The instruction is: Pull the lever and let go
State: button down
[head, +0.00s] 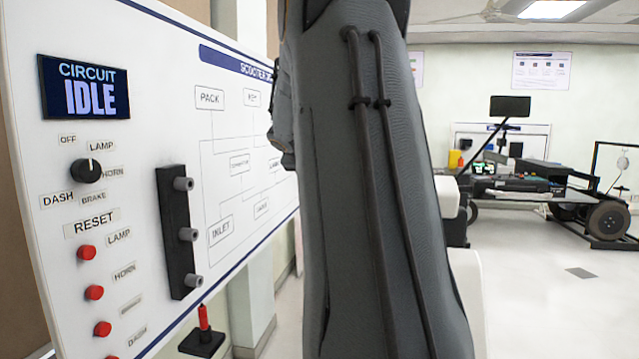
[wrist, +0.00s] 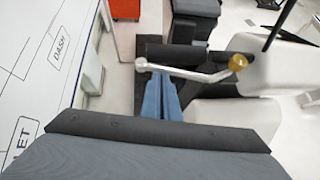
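The lever (wrist: 205,75) shows in the wrist view as a silver bar with a gold-brown knob (wrist: 238,62) at its right end. Its left end meets a small round joint near a dark block. My gripper (wrist: 162,80) shows two pale blue fingers side by side with no clear gap between them. Their tips are at the bar's left part, well left of the knob. I cannot tell if they touch the bar. In the head view my arm fills the middle, and neither the lever nor my gripper can be made out.
A white circuit board panel (head: 140,100) stands close on the left, its display (head: 84,87) reading "CIRCUIT IDLE". It has a knob, red buttons and a dark socket strip (head: 178,230). A red probe-like piece (head: 204,318) stands below. The floor at right is open before a wheeled chassis (head: 530,190).

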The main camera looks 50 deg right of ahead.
jog(key=shift+d+r, duration=0.1)
jog(key=shift+r, duration=0.05)
jog(key=s+a+r+b, duration=0.1)
jog(key=s+a+r, duration=0.1)
jog(key=a, duration=0.3)
jog(key=s+a+r+b, duration=0.1)
jog(key=a+r, duration=0.1)
jog(key=a, duration=0.4)
jog(key=shift+s+a+r+b, duration=0.2)
jog(key=shift+s+r+b, duration=0.15)
jog(key=shift+r, duration=0.05)
dwell(0.4)
